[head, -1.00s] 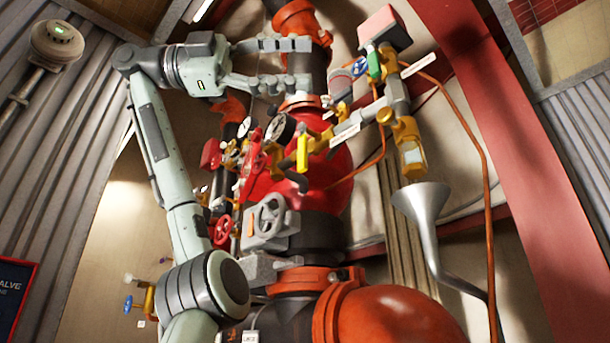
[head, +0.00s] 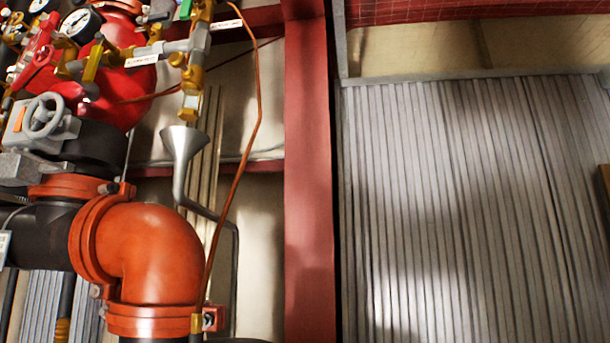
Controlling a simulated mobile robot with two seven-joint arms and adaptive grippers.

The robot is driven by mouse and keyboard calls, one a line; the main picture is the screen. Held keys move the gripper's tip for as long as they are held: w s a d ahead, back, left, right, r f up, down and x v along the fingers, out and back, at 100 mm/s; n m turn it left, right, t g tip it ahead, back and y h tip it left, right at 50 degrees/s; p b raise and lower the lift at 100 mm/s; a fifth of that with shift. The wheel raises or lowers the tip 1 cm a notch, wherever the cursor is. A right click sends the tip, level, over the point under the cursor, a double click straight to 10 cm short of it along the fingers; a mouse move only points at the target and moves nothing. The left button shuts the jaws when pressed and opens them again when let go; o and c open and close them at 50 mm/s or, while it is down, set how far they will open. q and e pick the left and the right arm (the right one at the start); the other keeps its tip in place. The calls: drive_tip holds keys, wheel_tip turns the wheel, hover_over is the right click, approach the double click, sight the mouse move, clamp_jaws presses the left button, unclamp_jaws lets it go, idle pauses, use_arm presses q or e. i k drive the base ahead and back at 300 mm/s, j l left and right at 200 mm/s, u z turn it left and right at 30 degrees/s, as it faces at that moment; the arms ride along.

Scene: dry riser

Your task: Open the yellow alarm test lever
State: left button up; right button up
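A yellow lever (head: 94,62) stands upright on the brass and grey pipework in front of the red valve body, at the upper left of the head view. I take it for the alarm test lever, but its label is too small to read. Another brass valve (head: 192,78) sits to its right, above a grey funnel (head: 182,147). Neither of my grippers shows now, so I cannot see where they are relative to the lever.
A large orange elbow pipe (head: 150,253) and a grey handwheel (head: 44,115) are at the left. A red steel column (head: 308,190) stands right of the pipework. Corrugated metal wall (head: 460,210) fills the right side. A thin copper line (head: 236,160) hangs beside the funnel.

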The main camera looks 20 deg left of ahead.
sight(94, 58)
drive_tip(key=k+l, duration=0.2)
drive_tip(key=l, duration=0.15)
drive_tip(key=k+l, duration=0.15)
drive_tip(key=l, duration=0.2)
drive_tip(key=k+l, duration=0.2)
drive_tip(key=l, duration=0.2)
drive_tip(key=k+l, duration=0.15)
drive_tip(key=l, duration=0.2)
